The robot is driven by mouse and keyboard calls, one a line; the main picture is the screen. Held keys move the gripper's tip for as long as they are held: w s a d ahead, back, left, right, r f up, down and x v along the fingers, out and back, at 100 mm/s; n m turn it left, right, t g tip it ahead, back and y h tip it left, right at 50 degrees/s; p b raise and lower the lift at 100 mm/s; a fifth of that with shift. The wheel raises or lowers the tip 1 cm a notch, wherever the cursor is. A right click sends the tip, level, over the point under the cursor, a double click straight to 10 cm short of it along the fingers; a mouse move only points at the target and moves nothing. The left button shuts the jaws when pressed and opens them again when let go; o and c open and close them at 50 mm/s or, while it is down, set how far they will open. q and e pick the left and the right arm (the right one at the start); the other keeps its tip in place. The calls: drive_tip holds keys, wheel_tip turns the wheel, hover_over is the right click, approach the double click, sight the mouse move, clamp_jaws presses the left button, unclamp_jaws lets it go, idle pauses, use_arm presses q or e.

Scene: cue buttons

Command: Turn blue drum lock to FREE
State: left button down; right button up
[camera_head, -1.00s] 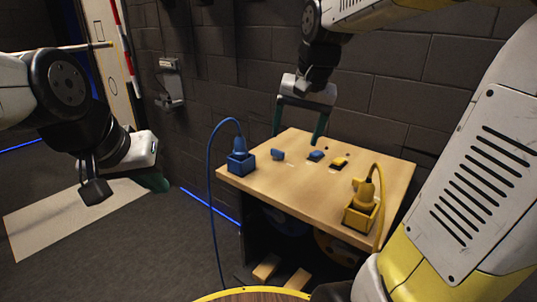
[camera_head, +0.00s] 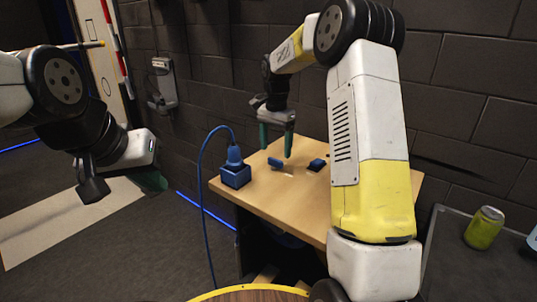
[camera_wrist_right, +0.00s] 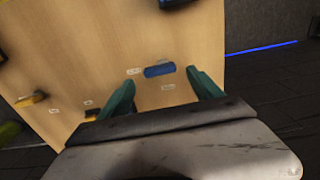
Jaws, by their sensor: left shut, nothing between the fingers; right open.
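A small blue knob (camera_head: 275,163) stands on the wooden table top (camera_head: 258,196), between the blue socket box and a second blue piece (camera_head: 317,165). My right gripper (camera_head: 276,147) is open just above this knob, its two green fingers pointing down. In the right wrist view the blue knob (camera_wrist_right: 159,71) lies between and just beyond the open fingertips (camera_wrist_right: 160,82), apart from both. Small pale labels lie beside it; their words are too small to read. My left gripper (camera_head: 150,181) is shut and empty, off to the left, away from the table.
A blue box with a plug and cable (camera_head: 235,175) stands at the table's left corner. My right arm hides the table's right part. A yellow knob (camera_wrist_right: 30,99) shows in the right wrist view. A green can (camera_head: 485,227) stands on a dark surface at right.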

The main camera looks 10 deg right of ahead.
sight(275, 159)
drive_tip(key=shift+f, duration=2.2)
drive_tip(key=c, duration=1.4)
